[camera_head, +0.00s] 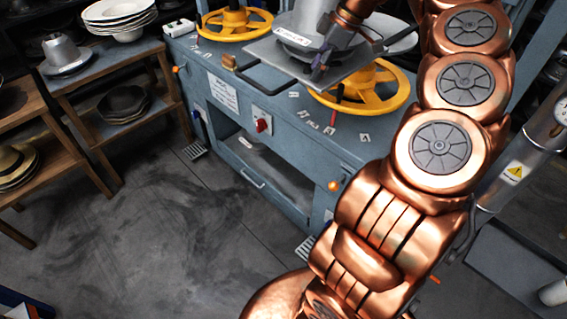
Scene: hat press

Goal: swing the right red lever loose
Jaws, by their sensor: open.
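The right red lever (338,93) is a thin red handle standing by the right yellow handwheel (384,97) on the blue-grey press. It shows just below the edge of a flat metal plate (335,77), which hides its upper surroundings. My gripper (319,70) is at the end of my copper arm, over the plate's right part, above and slightly left of the lever. Its dark fingers are small in view and look empty. The gripper is open and I see no contact with the lever.
A metal hat form (298,25) stands on the plate, whose black handle (262,82) sticks out left. A left yellow handwheel (234,22) is behind. A red knob (262,125) is on the press front. Wooden shelves (110,62) with hats stand left. The floor in front is clear.

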